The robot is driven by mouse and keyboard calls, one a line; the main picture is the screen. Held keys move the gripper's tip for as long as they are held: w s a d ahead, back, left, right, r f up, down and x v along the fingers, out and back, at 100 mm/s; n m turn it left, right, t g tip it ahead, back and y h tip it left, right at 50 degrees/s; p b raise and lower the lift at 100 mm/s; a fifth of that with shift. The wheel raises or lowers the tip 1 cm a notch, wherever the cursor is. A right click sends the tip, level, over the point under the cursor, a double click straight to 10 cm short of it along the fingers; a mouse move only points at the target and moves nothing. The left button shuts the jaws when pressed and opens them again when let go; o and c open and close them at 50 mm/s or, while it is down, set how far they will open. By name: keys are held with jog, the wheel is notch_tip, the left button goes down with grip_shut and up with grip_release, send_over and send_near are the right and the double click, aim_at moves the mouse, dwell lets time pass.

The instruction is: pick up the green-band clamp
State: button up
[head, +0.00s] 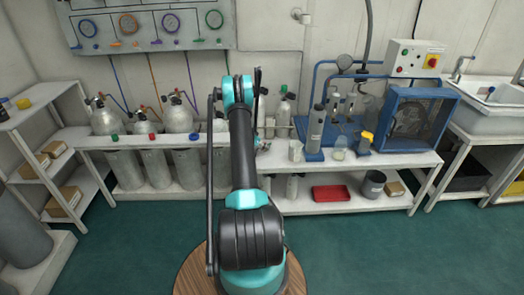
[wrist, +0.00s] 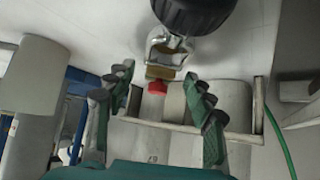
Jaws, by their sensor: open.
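In the wrist view, a silver yoke-shaped clamp (wrist: 165,48) with a large black knob (wrist: 194,10) is ahead at top centre. A brass block and a small red piece (wrist: 157,87) show below it. No green band is visible on it, so I cannot tell whether it is the green-band clamp. My gripper (wrist: 158,77) is open, its two green fingers spread on either side of the brass block. It appears apart from the clamp; the depth is unclear. In the head view my arm hides the gripper and much of the area behind it.
In the head view, grey cylinders (head: 180,115) stand behind a white bench, left of my arm. A gauge panel (head: 150,25) hangs above. A blue-framed machine (head: 410,115) stands right. In the wrist view, a green hose (wrist: 281,145) runs at right. The green floor is clear.

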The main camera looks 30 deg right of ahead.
jog(key=shift+x, duration=0.95)
grip_shut()
